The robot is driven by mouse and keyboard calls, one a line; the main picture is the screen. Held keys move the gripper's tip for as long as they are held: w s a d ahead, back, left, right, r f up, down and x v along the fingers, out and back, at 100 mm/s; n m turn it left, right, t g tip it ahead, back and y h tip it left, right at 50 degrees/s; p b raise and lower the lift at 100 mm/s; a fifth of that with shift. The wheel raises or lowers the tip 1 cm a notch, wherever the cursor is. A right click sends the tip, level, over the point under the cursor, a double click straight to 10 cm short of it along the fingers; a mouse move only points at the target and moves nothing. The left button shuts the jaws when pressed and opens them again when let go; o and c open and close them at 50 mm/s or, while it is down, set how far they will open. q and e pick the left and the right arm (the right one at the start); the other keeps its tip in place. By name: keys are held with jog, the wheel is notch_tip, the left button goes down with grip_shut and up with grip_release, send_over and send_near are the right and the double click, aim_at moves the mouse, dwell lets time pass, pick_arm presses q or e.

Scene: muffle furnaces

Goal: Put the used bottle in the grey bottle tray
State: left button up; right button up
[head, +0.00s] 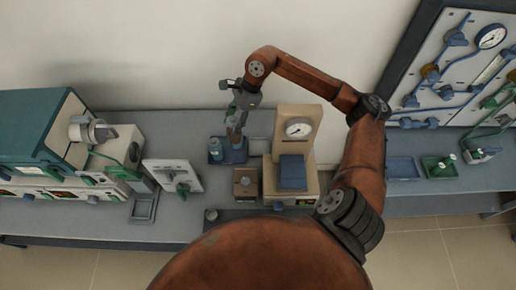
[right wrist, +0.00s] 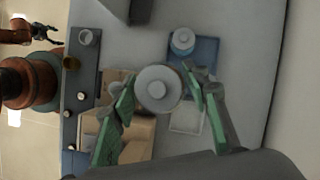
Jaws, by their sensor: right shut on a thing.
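My right gripper (head: 237,112) is shut on a bottle (head: 234,130). In the right wrist view the bottle's round pale cap (right wrist: 158,88) shows between the green finger pads of my right gripper (right wrist: 160,93). The head view shows the bottle overlapping the back of a blue tray (head: 236,157); its height is hard to tell. Another bottle (head: 215,146) stands in the blue tray's left part. The grey bottle tray (right wrist: 188,116) lies beside the blue tray, partly hidden by a finger. My left gripper (right wrist: 57,37) shows small in the right wrist view, apparently open and empty.
A beige press with a round gauge (head: 299,128) stands right of the trays, with a small brown box (head: 246,184) in front. A white panel (head: 173,175) and furnaces (head: 40,135) are to the left. The bench behind the trays is clear.

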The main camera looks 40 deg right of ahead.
jog(key=s+d+f+m+t+h+b, duration=0.1)
jog(key=d+f+m+t+b, duration=0.1)
jog(key=d+f+m, duration=0.6)
pick_arm(q)
jog(key=shift+f+b, duration=0.3)
jog(key=shift+f, duration=1.1)
pick_arm(e)
jog(key=shift+n+h, duration=0.3)
jog(key=shift+n, duration=0.4)
jog(key=shift+d+f, duration=0.55)
jog(key=shift+f, duration=0.9)
jog(key=shift+d+f, duration=0.55)
jog(key=shift+f, duration=0.85)
jog(key=shift+d+f, duration=0.55)
jog(key=shift+f, duration=0.9)
jog(key=o, duration=1.4)
jog(key=shift+f, duration=0.15)
pick_arm(q)
jog(key=shift+f, duration=0.1)
pick_arm(e)
jog(key=shift+s+r, duration=0.1)
jog(key=shift+r, duration=0.15)
pick_arm(q)
jog(key=shift+w+r+p, duration=0.15)
jog(key=shift+r+p, duration=0.35)
jog(key=shift+r, duration=0.1)
pick_arm(e)
jog(key=v, duration=1.1)
jog(key=shift+s+d+r, duration=0.15)
jog(key=shift+s+r, duration=0.1)
